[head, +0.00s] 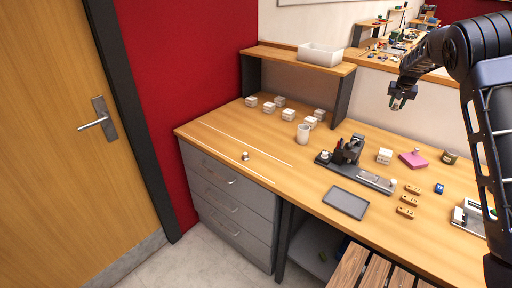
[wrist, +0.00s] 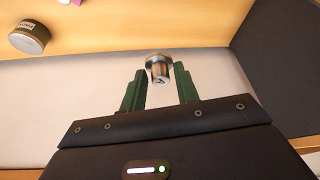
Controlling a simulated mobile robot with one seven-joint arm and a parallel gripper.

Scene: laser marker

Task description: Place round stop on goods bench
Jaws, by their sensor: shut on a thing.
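In the wrist view, my gripper (wrist: 159,80) has its two green fingers on either side of a small round metal stop (wrist: 158,66), held at the fingertips. In the head view, my gripper (head: 399,103) hangs in the air above the back right part of the wooden bench (head: 232,133); the held piece is too small to make out clearly there. A similar small round metal piece (head: 245,156) stands on the bench's left part, between two pale lines.
Several white blocks (head: 268,107) stand by the raised shelf (head: 290,58), which bears a white tray (head: 320,54). The left front is mostly clear.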

